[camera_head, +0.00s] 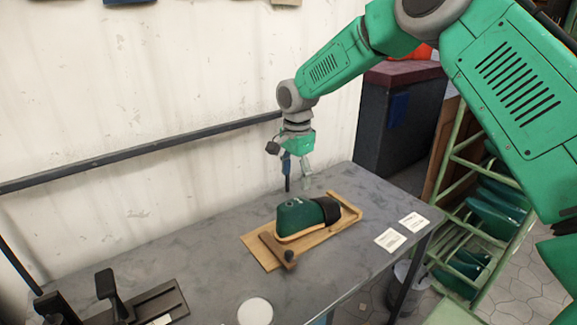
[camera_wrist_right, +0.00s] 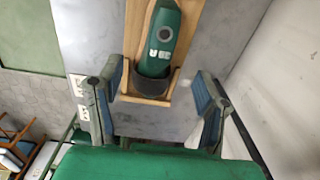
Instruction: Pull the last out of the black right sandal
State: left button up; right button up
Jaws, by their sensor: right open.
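The green last (camera_head: 298,217) sits in the black right sandal, whose wide black strap (camera_head: 326,208) wraps its right end. A tan sole edge shows below. Both rest on a wooden board (camera_head: 256,253) on the grey table. In the wrist view the green last (camera_wrist_right: 159,42) carries white marks and a dark round spot, and the black strap (camera_wrist_right: 148,86) is at its near end. My right gripper (camera_head: 297,180) is open and empty, above the table behind the sandal. In the wrist view its fingers (camera_wrist_right: 160,84) stand apart on either side of the strap end. My left gripper is out of view.
A wooden bar with a dark knob (camera_head: 289,256) lies across the board's near end. Two white cards (camera_head: 390,240) lie to the right. A white disc (camera_head: 255,311) and a black stand (camera_head: 150,307) are at the front left. A green rack (camera_head: 462,215) stands beyond the table's right edge.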

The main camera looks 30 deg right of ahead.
aim_at(294, 202)
jog(key=f, duration=0.4)
jog(key=d+f, duration=0.1)
jog(key=f, duration=0.1)
jog(key=shift+w+f, duration=0.25)
jog(key=f, duration=0.1)
jog(key=a+f, duration=0.1)
jog(key=f, duration=0.1)
jog(key=shift+a+f, duration=0.1)
jog(key=shift+f, duration=0.1)
jog(key=shift+a+f+b, duration=0.15)
jog(key=shift+f+b, duration=0.15)
jog(key=shift+f, duration=0.45)
jog(key=shift+d+f, duration=0.15)
jog(key=shift+d, duration=0.35)
jog(key=c, duration=1.2)
jog(key=o, duration=0.6)
jog(key=shift+a, duration=0.1)
jog(key=shift+c, duration=0.2)
jog(key=shift+a, duration=0.15)
jog(key=c, duration=0.6)
jog(key=shift+a+r, duration=0.1)
jog(key=shift+r, duration=0.1)
